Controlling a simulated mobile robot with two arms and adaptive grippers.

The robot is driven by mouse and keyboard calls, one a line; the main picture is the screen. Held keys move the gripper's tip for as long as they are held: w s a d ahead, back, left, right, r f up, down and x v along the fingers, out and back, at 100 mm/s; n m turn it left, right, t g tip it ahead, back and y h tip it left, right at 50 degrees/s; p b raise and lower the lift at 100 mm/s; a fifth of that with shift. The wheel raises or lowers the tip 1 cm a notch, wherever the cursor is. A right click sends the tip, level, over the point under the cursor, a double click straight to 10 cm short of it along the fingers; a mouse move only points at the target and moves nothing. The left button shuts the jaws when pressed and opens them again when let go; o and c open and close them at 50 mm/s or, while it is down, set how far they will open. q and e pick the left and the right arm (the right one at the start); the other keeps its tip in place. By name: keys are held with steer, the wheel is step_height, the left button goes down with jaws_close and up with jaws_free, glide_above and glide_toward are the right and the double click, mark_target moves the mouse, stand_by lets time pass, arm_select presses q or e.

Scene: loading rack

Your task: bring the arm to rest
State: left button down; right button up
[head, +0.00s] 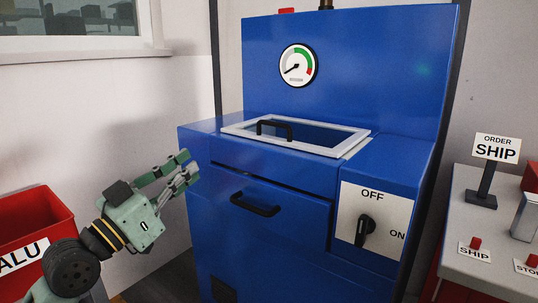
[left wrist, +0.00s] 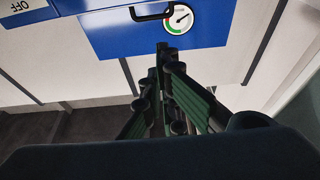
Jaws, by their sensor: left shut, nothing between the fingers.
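My left gripper (head: 187,165) is grey-green, with its arm coming in from the lower left in the head view. It is shut and empty, raised in front of the left side of a blue machine (head: 290,205). A gap seems to lie between the fingertips and the machine, though the depth is hard to judge. In the left wrist view the fingers (left wrist: 163,50) come together, pointing toward the blue machine, which appears upside down. My right gripper is in neither view.
The machine has a gauge (head: 297,66), a framed window lid (head: 345,150), a drawer handle (head: 255,204) and an OFF/ON knob (head: 365,230). A red ALU bin (head: 40,215) stands at left. A grey counter (head: 465,215) with a SHIP sign (head: 497,148) stands at right.

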arm_select(q)
steer(key=s+a+f+n+g+y, duration=0.1)
steer(key=s+f+n+g+y, duration=0.2)
steer(key=f, duration=1.9)
steer(key=s+a+f+n+g+y, duration=0.1)
steer(key=s+f+g+y, duration=0.35)
steer(key=f, duration=1.75)
steer(key=s+a+f+g+y+p, duration=0.1)
steer(key=s+f+g+y+p, duration=0.2)
steer(key=s+f, duration=0.7)
steer(key=s+a+f+n+g+p, duration=0.15)
steer(key=s+f+p, duration=0.25)
steer(key=s+f, duration=0.6)
steer(key=s+a+f+m+g+y+p, duration=0.15)
steer(key=s+f+g+p, duration=0.4)
steer(key=s, duration=0.85)
steer(key=s+a+f+t+p, duration=0.1)
steer(key=s+p, duration=0.4)
steer(key=s, duration=0.5)
steer(key=shift+s+a+f+n+y, duration=0.3)
steer(key=shift+s+f+n, duration=0.1)
steer(key=shift+f, duration=0.35)
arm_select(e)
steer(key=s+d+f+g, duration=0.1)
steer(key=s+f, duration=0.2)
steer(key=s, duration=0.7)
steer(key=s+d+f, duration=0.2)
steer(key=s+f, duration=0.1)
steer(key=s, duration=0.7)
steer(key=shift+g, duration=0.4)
